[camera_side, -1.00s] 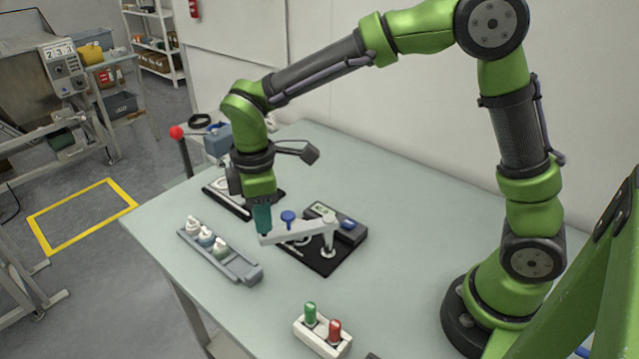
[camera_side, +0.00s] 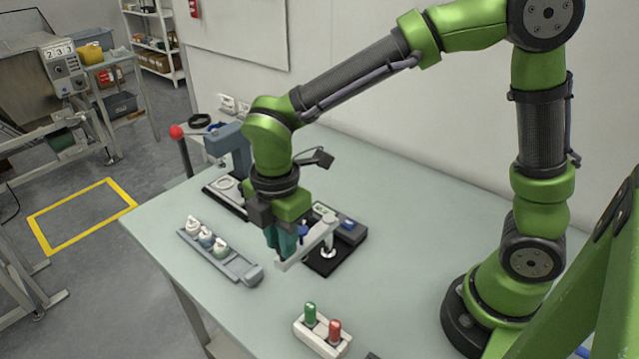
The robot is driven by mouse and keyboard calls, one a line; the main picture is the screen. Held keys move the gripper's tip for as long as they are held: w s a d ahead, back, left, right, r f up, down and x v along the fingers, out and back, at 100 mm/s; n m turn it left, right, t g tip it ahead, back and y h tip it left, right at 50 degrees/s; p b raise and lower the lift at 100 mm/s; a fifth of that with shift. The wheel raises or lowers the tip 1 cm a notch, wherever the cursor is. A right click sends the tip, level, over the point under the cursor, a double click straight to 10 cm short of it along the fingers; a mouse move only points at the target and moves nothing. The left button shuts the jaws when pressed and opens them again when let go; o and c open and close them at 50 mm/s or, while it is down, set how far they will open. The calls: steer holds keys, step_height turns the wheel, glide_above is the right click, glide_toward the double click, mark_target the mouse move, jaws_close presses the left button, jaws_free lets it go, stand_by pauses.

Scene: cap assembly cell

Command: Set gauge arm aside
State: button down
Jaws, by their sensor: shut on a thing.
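The gauge arm (camera_side: 314,243) is a pale grey bar on a post that stands on a black base plate (camera_side: 326,267). It points toward the lower left, out over the front edge of the plate. My gripper (camera_side: 284,258) has teal fingers and is shut on the gauge arm near its free end. The exact contact is partly hidden by the fingers. A blue knob (camera_side: 303,231) shows just behind the arm. A dark gauge box with a blue button (camera_side: 347,225) sits at the back of the plate.
A grey rack (camera_side: 238,268) with several caps (camera_side: 207,238) lies left of my gripper. A white block (camera_side: 322,338) holds a green and a red piece in front. A press with a red ball handle (camera_side: 177,131) stands behind at left.

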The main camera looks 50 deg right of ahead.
steer(key=shift+s, duration=0.15)
steer(key=c, duration=1)
jaws_free()
step_height(320, 180, up, 17)
steer(key=s+d+f+m+t, duration=0.2)
steer(key=d+m, duration=0.3)
steer(key=m, duration=0.2)
steer(key=s+d+f+m+t+y, duration=0.1)
steer(key=s+d+f+m+t, duration=0.1)
steer(key=d+m, duration=0.3)
steer(key=s+d+f+m+t+y, duration=0.1)
steer(key=s+d+f+m+t, duration=0.1)
steer(key=m, duration=0.8)
steer(key=shift+s+d+t, duration=0.3)
steer(key=shift+s+d, duration=0.3)
steer(key=shift+d, duration=0.2)
steer(key=shift+s+d+t, duration=0.3)
steer(key=shift+s+d, duration=0.25)
steer(key=shift+d, duration=0.25)
